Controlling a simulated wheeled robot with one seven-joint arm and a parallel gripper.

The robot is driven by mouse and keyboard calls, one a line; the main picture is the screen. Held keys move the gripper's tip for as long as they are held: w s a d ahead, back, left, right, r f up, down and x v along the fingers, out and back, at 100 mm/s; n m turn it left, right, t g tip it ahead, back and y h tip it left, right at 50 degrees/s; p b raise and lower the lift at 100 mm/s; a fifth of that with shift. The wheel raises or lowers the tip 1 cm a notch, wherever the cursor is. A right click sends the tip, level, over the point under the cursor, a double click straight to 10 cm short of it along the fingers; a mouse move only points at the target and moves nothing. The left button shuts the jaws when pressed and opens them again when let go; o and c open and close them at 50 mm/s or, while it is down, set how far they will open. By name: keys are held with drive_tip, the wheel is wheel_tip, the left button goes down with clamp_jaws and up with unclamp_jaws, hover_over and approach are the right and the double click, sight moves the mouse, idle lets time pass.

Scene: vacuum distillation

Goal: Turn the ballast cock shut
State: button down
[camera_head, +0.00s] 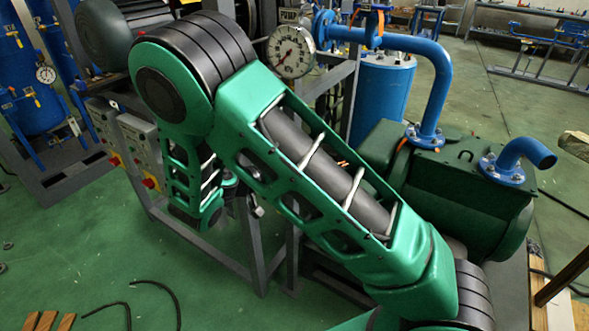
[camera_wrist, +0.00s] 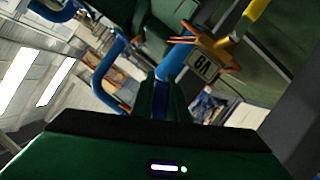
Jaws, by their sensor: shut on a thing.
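In the wrist view my gripper (camera_wrist: 164,98) has its two dark green fingers close together, with a narrow dark blue part (camera_wrist: 160,86) between them. The fingers are shut on this part, which seems to be the ballast cock; its shape and how far it is turned are mostly hidden. In the head view my own green arm covers the middle, and I cannot make out the gripper or the cock there.
The wrist view shows an orange fitting (camera_wrist: 232,49) with a tag (camera_wrist: 203,68) and a blue pipe (camera_wrist: 106,66). In the head view a round gauge (camera_head: 291,51), a dark green pump (camera_head: 455,190) and a grey frame (camera_head: 205,242) stand around my arm. Cables (camera_head: 150,285) lie on the floor.

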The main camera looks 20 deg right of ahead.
drive_tip(key=shift+s+f, duration=0.15)
drive_tip(key=shift+f, duration=0.1)
drive_tip(key=c, duration=1.7)
unclamp_jaws()
drive_tip(key=shift+r, duration=0.1)
drive_tip(key=v, duration=1)
drive_tip(key=shift+a+r, duration=0.1)
drive_tip(key=shift+a, duration=0.2)
